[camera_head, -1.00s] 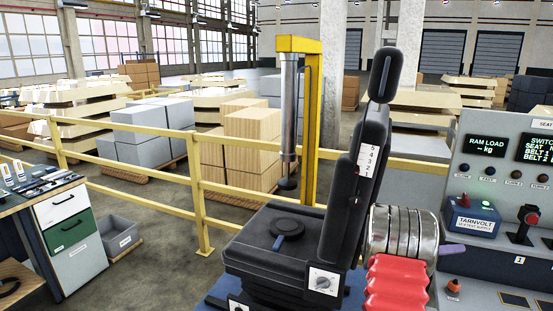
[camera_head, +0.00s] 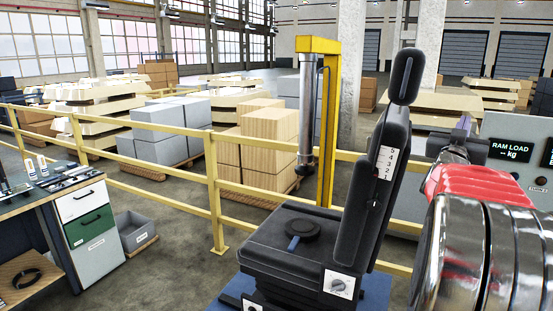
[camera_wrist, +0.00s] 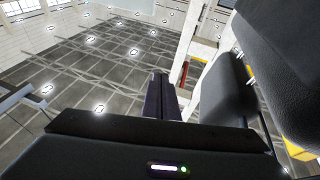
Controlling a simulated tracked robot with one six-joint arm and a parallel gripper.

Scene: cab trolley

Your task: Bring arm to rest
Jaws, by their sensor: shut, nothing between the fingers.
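My arm shows at the right of the head view as a large chrome, ribbed section with a red part beyond it. My gripper (camera_head: 463,128) is the small dark purple piece past the red part, in front of the grey control panel. In the wrist view my gripper (camera_wrist: 160,97) is a pair of dark fingers closed together with nothing between them. They point up toward the hall's ceiling and its lights. No object is held.
A black seat (camera_head: 380,160) stands just left of my arm, with a ram (camera_head: 306,110) on a yellow frame (camera_head: 328,125) behind it. The control panel (camera_head: 505,185) is at the right. A yellow railing (camera_head: 215,190) and a workbench (camera_head: 92,220) are at the left.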

